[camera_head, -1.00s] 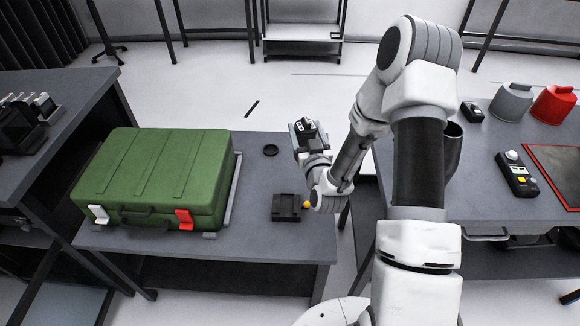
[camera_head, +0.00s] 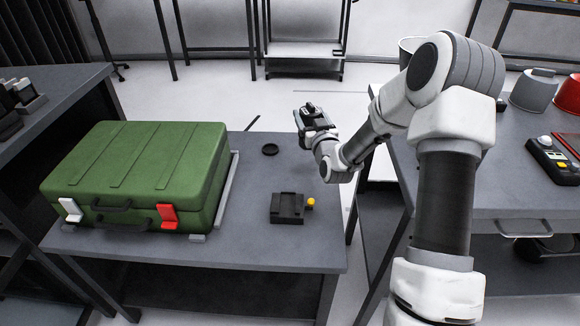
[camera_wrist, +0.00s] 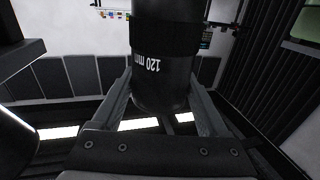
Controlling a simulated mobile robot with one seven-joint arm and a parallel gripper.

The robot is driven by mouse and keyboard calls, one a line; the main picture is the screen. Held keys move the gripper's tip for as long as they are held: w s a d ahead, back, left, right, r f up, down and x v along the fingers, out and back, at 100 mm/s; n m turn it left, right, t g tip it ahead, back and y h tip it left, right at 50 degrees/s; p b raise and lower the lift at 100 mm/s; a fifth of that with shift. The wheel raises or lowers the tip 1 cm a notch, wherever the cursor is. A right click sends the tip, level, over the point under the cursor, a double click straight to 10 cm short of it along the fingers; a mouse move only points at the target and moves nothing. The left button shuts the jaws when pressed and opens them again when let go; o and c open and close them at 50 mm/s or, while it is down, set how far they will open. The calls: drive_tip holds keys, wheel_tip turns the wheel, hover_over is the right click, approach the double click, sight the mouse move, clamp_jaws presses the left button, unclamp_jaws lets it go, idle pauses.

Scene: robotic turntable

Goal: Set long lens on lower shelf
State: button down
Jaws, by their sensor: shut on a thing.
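The long lens (camera_wrist: 165,60) is a black cylinder marked "120 mm" in white. In the wrist view it stands between the two fingers of my gripper (camera_wrist: 165,100), which is shut on it. In the head view my gripper (camera_head: 312,120) is up beyond the back right part of the grey table (camera_head: 250,215), and the lens is hard to make out there. A low rack (camera_head: 303,48) at the back has a lower shelf (camera_head: 305,70). A dark shelf (camera_head: 200,285) also lies under the grey table; I cannot tell which one the task names.
A green case (camera_head: 140,170) fills the table's left part. A right bench (camera_head: 510,190) holds a handheld device (camera_head: 552,160). Open floor lies towards the rack.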

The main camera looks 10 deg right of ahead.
wheel_tip(320, 180, down, 10)
drive_tip(key=b, duration=0.3)
drive_tip(key=shift+w+r, duration=0.1)
drive_tip(key=shift+b, duration=0.3)
drive_tip(key=shift+f, duration=0.25)
unclamp_jaws()
